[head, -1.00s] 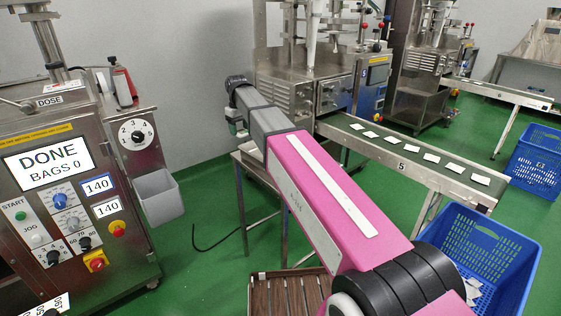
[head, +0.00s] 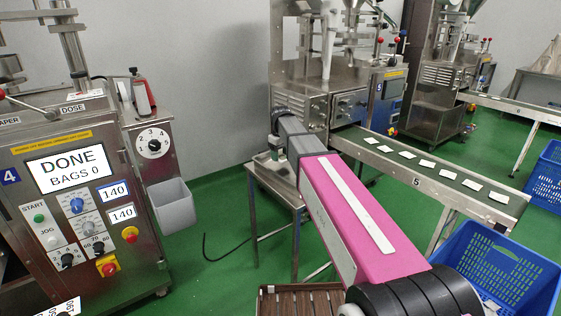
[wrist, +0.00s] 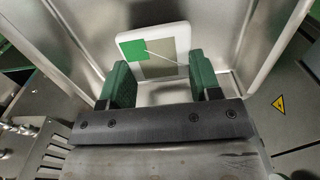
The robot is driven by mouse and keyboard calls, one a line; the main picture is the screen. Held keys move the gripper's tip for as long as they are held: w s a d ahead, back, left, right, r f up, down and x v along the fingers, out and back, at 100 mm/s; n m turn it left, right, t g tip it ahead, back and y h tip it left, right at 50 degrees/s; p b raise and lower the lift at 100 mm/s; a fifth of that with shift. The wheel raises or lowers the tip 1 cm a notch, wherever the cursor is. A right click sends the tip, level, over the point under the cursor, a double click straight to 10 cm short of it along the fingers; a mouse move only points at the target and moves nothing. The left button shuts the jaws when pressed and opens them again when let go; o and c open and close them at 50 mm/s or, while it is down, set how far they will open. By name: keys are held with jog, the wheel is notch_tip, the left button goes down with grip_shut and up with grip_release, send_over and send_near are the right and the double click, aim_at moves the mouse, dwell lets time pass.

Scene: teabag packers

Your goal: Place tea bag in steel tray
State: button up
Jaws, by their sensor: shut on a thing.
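My gripper (wrist: 160,72) is shut on a tea bag (wrist: 158,65), its green fingers on either side of it. The bag is a pale square with a grey-beige middle, a green tag and a white string. In the head view my gripper (head: 274,147) is above a small steel table (head: 288,188), and the bag cannot be made out there. Grey steel walls (wrist: 225,45) stand around the bag in the wrist view; I cannot tell whether they belong to the steel tray.
A packing machine (head: 340,95) stands behind the table, with a conveyor (head: 400,165) bearing several white bags. A blue crate (head: 495,265) is at lower right. A control machine (head: 75,210) with a grey bin (head: 172,205) is at left. A brown slatted box (head: 300,303) is at the bottom.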

aim_at(280, 156)
jog(key=shift+f, duration=1.5)
jog(key=shift+f, duration=0.1)
jog(key=o, duration=0.9)
notch_tip(280, 156, up, 12)
jog(key=shift+r, duration=0.15)
